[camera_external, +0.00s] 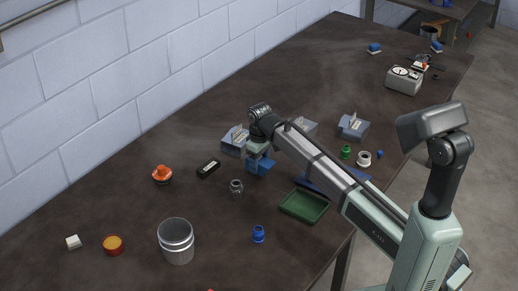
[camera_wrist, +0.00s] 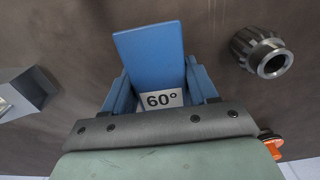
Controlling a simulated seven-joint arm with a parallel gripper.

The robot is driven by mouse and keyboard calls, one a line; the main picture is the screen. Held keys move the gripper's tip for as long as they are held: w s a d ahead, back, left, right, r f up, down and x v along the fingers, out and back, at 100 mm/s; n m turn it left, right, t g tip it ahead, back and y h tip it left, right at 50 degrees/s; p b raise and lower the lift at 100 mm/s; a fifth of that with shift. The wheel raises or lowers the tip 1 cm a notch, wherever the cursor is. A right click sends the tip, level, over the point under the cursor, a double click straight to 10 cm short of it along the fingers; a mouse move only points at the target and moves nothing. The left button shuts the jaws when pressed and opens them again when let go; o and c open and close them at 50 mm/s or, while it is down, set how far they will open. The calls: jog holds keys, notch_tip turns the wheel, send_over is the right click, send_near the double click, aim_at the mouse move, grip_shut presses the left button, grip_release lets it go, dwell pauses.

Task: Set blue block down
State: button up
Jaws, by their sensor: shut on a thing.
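The blue block (camera_external: 261,165) is under my gripper in the external view, at the middle of the dark table. In the wrist view the blue block (camera_wrist: 150,52) has a tall flat face and a white label reading "60°". My gripper (camera_wrist: 160,92) is shut on it, with a finger at each side. In the external view my gripper (camera_external: 258,152) points down over the table. I cannot tell whether the block's underside touches the table.
A grey ribbed fitting (camera_wrist: 262,52) lies to the right in the wrist view. A grey block (camera_external: 236,138) stands close behind, and a black box (camera_external: 208,169) is to the left. A green tray (camera_external: 304,206) lies to the front right. Table between the fitting and metal can (camera_external: 176,241) is clear.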

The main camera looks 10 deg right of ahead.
aim_at(260, 169)
jog(key=shift+f, duration=1.5)
jog(key=shift+f, duration=0.15)
jog(key=o, duration=1.3)
notch_tip(260, 169, up, 12)
jog(key=shift+r, duration=0.15)
